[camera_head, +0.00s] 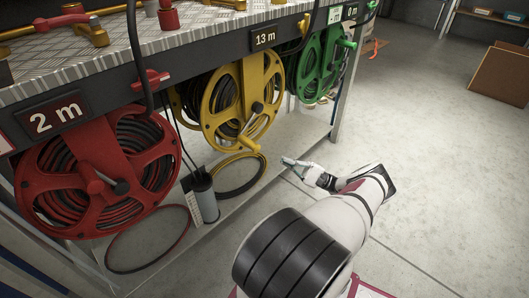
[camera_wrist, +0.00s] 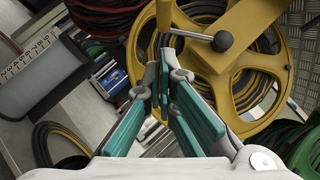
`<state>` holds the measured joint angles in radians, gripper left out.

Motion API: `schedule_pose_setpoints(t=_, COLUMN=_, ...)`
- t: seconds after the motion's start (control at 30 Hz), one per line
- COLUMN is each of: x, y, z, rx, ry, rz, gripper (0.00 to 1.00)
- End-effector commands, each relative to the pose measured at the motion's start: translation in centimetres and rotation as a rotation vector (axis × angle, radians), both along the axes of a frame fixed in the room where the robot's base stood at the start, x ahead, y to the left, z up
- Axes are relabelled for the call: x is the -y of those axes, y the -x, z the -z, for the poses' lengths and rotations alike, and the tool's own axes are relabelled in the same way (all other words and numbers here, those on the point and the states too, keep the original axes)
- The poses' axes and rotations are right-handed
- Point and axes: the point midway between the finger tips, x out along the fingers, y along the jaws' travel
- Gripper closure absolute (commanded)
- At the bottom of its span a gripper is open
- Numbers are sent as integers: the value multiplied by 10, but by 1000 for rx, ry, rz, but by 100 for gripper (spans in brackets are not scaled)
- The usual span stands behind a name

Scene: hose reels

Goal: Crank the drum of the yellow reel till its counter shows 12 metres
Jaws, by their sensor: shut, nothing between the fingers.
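The yellow reel (camera_head: 218,112) hangs under the bench between the red and green reels. Its counter plate (camera_head: 264,39) reads 13 m. Its crank handle (camera_head: 248,144) is at the low side of the drum. In the wrist view the yellow reel (camera_wrist: 262,22) fills the upper right, with a black ball knob (camera_wrist: 222,41) near the drum's middle. My gripper (camera_head: 285,160) is in front of the bench, to the lower right of the handle and apart from it. In the wrist view my gripper (camera_wrist: 167,68) has its teal-padded fingers close together, with nothing held.
The red reel (camera_head: 72,160), with a 2 m plate (camera_head: 56,114), is at the left. The green reel (camera_head: 318,66) is at the right. A grey cylinder (camera_head: 204,196) and a coiled hose (camera_head: 238,190) are on the lower shelf.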

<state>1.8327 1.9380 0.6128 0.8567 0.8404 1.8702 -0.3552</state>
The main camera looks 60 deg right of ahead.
Motion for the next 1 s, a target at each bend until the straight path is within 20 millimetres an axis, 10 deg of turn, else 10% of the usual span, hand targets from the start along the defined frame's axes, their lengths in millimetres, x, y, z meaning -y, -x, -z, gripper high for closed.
schedule_pose_setpoints(t=0.37, x=-26, y=-61, z=-37, rx=2, ry=0, rz=-5, gripper=100)
schedule_pose_setpoints(t=1.0, x=-55, y=-68, z=-63, rx=-2, ry=0, rz=-1, gripper=100)
